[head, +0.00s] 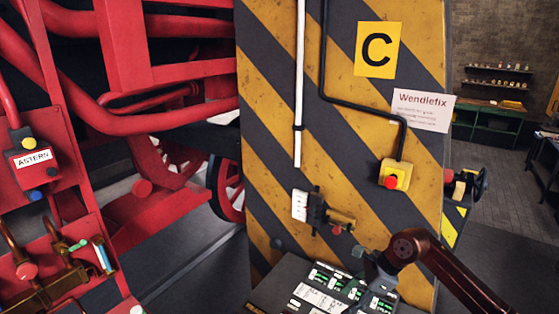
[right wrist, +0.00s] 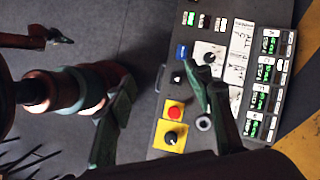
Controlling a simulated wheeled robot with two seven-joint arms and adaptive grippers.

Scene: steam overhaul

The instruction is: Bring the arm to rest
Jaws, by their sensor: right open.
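My right arm comes in from the right in the head view, bent at a copper-coloured joint. My right gripper (head: 374,270) is over the far right part of a control panel (head: 268,293) at the bottom of the picture. In the right wrist view its two dark fingers are spread, and the gripper (right wrist: 160,85) is empty. The panel (right wrist: 258,15) shows beyond the fingers, with a red button (right wrist: 175,113) and a black knob (right wrist: 171,138) on yellow plates. I cannot tell how far the fingers are from the panel. My left gripper is not in view.
A yellow-and-black striped pillar (head: 270,120) stands behind the panel. It carries a red button on a yellow box (head: 395,175) and a brass valve (head: 340,218). Red locomotive parts (head: 150,60) and an ASTERN box (head: 34,159) fill the left. Open floor (head: 500,220) lies at the right.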

